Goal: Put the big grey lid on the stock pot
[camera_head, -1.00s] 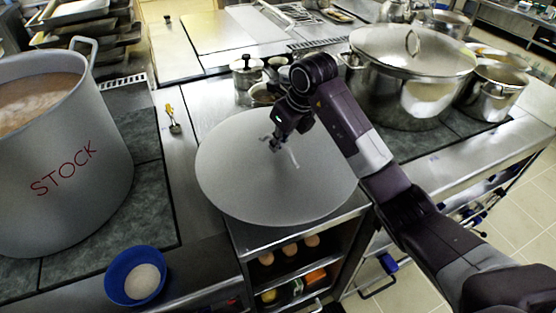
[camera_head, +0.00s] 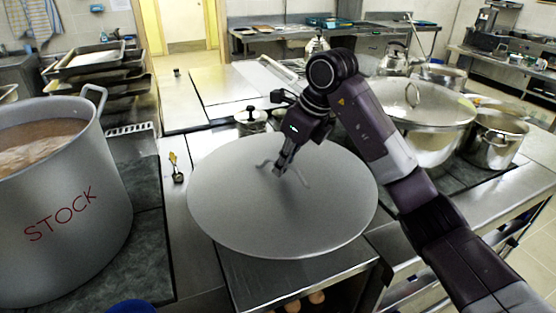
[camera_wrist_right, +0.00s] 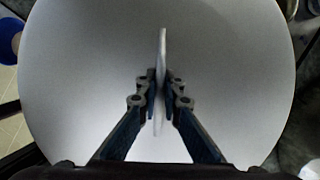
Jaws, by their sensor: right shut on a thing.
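The big grey lid (camera_head: 240,215) is a wide flat disc at the middle of the head view, over the counter to the right of the stock pot. My right gripper (camera_head: 281,168) is shut on its raised handle; the right wrist view shows both fingers (camera_wrist_right: 160,92) pinching the handle, with the lid (camera_wrist_right: 80,70) filling the picture behind. The lid looks raised off the counter. The stock pot (camera_head: 85,225), a tall grey pot marked STOCK, stands at the left, uncovered, with brown liquid inside (camera_head: 35,145). My left gripper is not in view.
A large steel pot with a lid (camera_head: 430,105) and a smaller pot (camera_head: 495,138) stand to the right of my arm. A small pot (camera_head: 251,120) is behind the lid. A yellow-handled utensil (camera_head: 176,168) lies between stock pot and lid. A blue bowl (camera_head: 132,307) is at the front.

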